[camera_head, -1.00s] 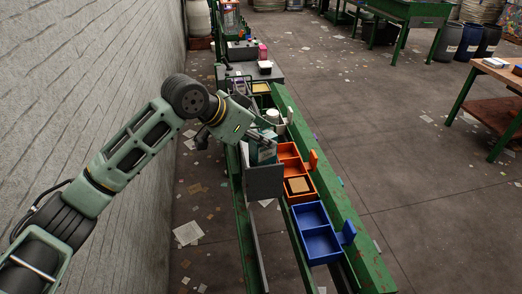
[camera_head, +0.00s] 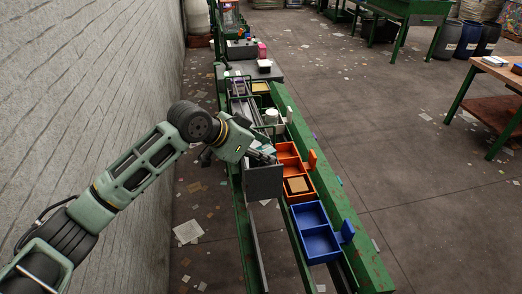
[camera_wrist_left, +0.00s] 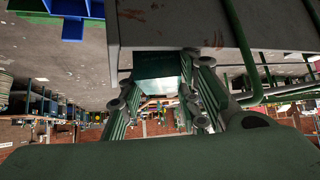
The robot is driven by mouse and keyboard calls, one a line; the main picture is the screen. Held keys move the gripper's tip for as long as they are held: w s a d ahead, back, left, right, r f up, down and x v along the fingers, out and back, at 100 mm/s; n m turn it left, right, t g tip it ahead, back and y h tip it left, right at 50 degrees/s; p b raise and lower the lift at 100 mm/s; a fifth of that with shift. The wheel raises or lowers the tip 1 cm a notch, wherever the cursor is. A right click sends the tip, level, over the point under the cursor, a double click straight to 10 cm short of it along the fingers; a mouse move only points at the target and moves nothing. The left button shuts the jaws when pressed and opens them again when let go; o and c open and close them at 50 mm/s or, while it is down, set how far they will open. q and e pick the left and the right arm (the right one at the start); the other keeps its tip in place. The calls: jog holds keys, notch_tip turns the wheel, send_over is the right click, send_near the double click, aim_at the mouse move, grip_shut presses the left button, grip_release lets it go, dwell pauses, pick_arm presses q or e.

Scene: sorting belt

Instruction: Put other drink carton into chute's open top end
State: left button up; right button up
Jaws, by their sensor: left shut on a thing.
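My left gripper (camera_head: 262,155) is at the top edge of the grey chute (camera_head: 263,182) beside the belt. In the left wrist view its fingers (camera_wrist_left: 162,92) are shut on a teal drink carton (camera_wrist_left: 158,66). The carton sits between the fingertips, next to the chute's grey, rust-marked wall (camera_wrist_left: 190,30). In the head view the carton is mostly hidden by the gripper and chute, so I cannot tell how far inside the top end it is. My right gripper is not in view.
An orange tray (camera_head: 281,151) and a blue tray (camera_head: 318,245) sit along the green frame (camera_head: 352,238) right of the chute. A white container (camera_head: 271,116) stands behind. A grey brick wall (camera_head: 90,85) runs close on the left.

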pick_arm(q)
jog(key=o, duration=0.4)
jog(key=shift+s+a+f, duration=0.1)
jog(key=shift+f, duration=0.3)
jog(key=shift+o, duration=0.6)
jog(key=shift+f, duration=0.1)
jog(key=shift+r, duration=0.5)
jog(key=b+v, duration=0.2)
jog(key=v, duration=1)
jog(key=shift+r+b, duration=0.35)
jog(key=shift+r, duration=0.05)
jog(key=shift+f, duration=0.1)
